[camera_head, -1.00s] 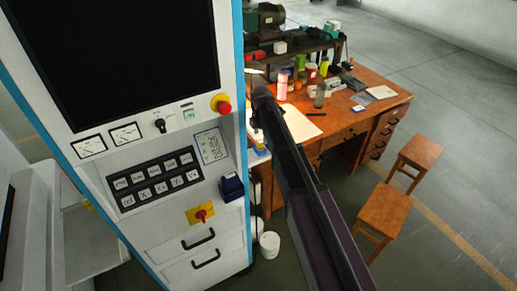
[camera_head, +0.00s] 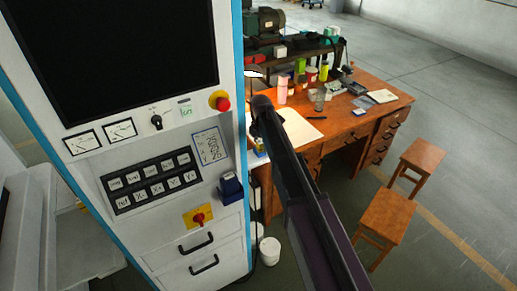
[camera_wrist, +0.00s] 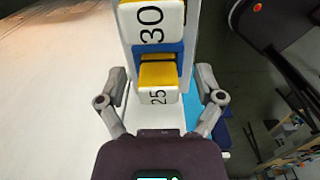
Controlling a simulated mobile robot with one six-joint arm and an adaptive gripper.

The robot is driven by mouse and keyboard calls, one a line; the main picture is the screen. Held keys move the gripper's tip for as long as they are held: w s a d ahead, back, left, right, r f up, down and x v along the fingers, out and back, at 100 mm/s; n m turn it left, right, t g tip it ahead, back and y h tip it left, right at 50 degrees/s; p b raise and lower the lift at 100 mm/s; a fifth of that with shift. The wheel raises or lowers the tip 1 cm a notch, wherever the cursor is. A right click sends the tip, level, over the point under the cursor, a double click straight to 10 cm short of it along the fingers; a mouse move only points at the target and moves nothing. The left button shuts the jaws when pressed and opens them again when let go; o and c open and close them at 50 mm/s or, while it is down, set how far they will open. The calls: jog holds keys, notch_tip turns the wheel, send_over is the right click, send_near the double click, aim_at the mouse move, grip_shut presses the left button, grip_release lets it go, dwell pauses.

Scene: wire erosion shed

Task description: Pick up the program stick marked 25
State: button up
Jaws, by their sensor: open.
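In the wrist view, the program stick marked 25 (camera_wrist: 158,96) is a white block with a yellow part above its number. My gripper (camera_wrist: 161,74) is open, with one finger on each side of this stick and a visible gap at both sides. A larger-looking stick marked 30 (camera_wrist: 152,20), also white and yellow, shows just above it in the picture. A blue part (camera_wrist: 178,52) shows between and beside the two. I cannot tell how deep the sticks sit. In the head view I cannot make out the sticks or the fingertips.
The white machine cabinet (camera_head: 100,85) with screen, buttons and a red knob (camera_head: 220,101) stands at the left. A dark blue box (camera_head: 230,187) is on its front. A wooden desk (camera_head: 345,130) with clutter, two stools (camera_head: 388,215) and a white bucket (camera_head: 270,251) are at right.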

aim_at(260, 141)
grip_shut()
jog(key=shift+r, duration=0.2)
dwell(0.4)
notch_tip(260, 141, up, 10)
jog(key=p, duration=1)
jog(key=shift+f, duration=0.2)
dwell(0.4)
